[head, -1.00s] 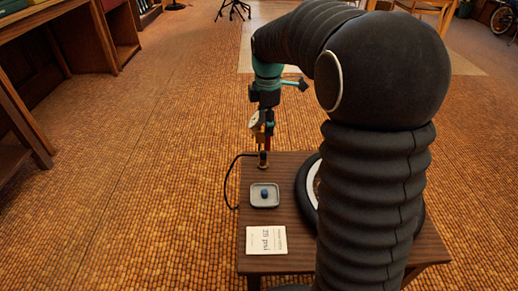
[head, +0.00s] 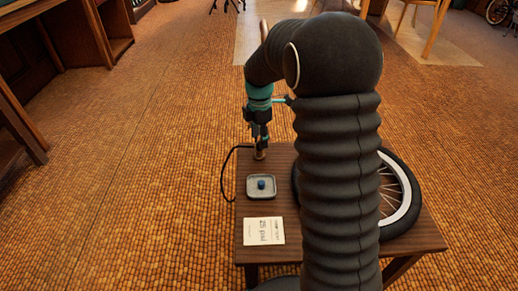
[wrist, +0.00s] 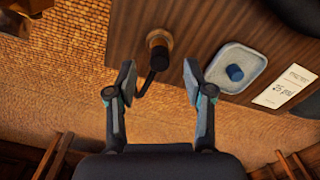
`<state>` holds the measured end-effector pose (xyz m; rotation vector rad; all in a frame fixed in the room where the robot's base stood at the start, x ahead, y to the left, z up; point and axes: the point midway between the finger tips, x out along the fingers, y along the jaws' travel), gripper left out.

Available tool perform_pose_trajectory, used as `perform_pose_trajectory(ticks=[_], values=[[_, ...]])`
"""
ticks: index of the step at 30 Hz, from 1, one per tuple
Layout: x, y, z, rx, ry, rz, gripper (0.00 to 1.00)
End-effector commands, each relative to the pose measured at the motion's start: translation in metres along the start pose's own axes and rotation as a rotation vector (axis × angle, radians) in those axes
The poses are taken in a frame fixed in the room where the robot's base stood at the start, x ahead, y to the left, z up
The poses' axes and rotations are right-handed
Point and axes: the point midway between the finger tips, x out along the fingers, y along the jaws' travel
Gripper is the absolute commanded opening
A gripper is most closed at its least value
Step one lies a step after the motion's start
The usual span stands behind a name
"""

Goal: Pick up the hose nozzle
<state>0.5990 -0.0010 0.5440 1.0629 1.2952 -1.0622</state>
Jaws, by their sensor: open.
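The hose nozzle (wrist: 158,52) looks like a short black cylinder with a brass-coloured collar, standing near the table edge in the wrist view. A black hose runs from it. In the head view only its brass-coloured lower part (head: 260,155) shows below my gripper (head: 258,134); the rest is hidden. In the wrist view my gripper (wrist: 159,80) is open, fingers apart, with nothing between the tips. The nozzle appears just beyond the gap between the fingertips, roughly centred on it.
A grey tray (head: 250,192) holding a blue cap (head: 261,184) sits beside the nozzle. A printed card (head: 264,231) lies near the front. A spoked wheel (head: 408,205) lies at the right, partly behind my arm. The wooden table (head: 293,158) is small.

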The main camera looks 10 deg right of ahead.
Motion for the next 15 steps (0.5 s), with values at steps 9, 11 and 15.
perform_pose_trajectory(ticks=[9, 11, 15], values=[[0.042, 0.001, 0.001, 0.001, 0.001, -0.003, 0.52], [0.046, 0.000, 0.001, 0.001, 0.001, -0.003, 0.52], [0.050, 0.001, 0.001, 0.001, 0.000, -0.001, 0.52]])
